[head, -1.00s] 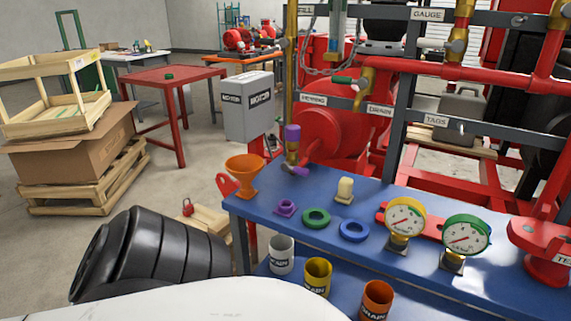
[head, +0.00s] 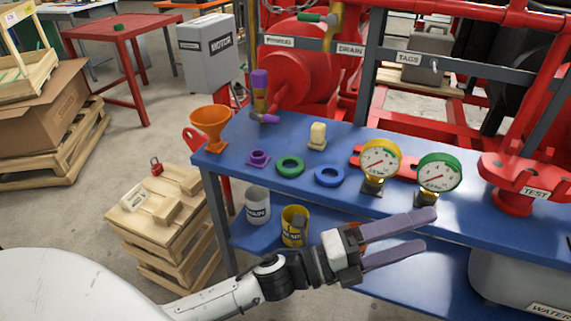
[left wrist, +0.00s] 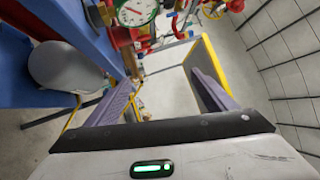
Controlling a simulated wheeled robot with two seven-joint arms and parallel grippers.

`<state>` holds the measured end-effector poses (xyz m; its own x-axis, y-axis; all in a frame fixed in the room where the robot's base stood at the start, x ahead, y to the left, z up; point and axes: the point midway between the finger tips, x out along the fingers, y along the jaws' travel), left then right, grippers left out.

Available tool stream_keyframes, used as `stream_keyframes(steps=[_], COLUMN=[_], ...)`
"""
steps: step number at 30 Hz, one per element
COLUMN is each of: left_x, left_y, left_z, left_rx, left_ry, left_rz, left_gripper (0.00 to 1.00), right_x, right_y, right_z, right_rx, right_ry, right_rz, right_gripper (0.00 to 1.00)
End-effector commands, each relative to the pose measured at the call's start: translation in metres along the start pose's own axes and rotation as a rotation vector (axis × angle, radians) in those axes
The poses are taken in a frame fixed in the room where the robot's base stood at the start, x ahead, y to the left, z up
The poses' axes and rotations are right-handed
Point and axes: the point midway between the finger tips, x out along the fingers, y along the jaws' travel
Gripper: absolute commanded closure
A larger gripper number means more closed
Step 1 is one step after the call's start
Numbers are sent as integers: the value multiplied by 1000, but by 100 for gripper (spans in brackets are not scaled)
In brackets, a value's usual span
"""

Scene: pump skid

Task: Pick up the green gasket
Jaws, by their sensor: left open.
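The green gasket (head: 290,166) is a flat ring lying on the blue bench top (head: 240,140), between a purple flanged part (head: 258,158) and a blue ring (head: 329,175). My left gripper (head: 430,233) is open and empty, in front of the bench's front edge, to the right of and nearer than the gasket. Its two purple-grey fingers point right, apart from the gasket. In the left wrist view the open fingers (left wrist: 160,95) have nothing between them close by, and the green gasket does not show there. My right gripper is in neither view.
Two gauges, yellow-rimmed (head: 381,160) and green-rimmed (head: 438,172), stand right of the rings. An orange funnel (head: 208,127) stands at the left corner, a cream block (head: 317,135) behind. Cups, including a yellow one (head: 294,226), stand on the lower shelf.

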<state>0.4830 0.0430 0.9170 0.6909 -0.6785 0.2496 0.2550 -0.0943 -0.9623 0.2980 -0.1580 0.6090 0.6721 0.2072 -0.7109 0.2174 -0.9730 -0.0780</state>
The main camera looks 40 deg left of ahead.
Motion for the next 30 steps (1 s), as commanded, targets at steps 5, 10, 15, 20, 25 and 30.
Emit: stream_keyframes(steps=[5,10,15,20,25,30], left_x=[23,-13,-63,-108,-136,-145], left_y=[-47,-4,14,-26,-60,-46], left_z=[-64,-43,86,201,252,265], left_rx=[964,1780,2296,-2037,-1789,-1744], left_ry=[552,1133,1825,-2053,-2083,-2097], left_rz=[-255,-420,-411,224,116,101], left_gripper=[23,23,23,23,23,23], right_x=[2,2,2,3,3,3], right_y=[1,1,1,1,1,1], right_z=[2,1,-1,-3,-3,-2], right_rx=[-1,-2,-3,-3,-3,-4], right_ry=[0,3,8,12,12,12], right_rz=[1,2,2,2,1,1], right_gripper=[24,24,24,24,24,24])
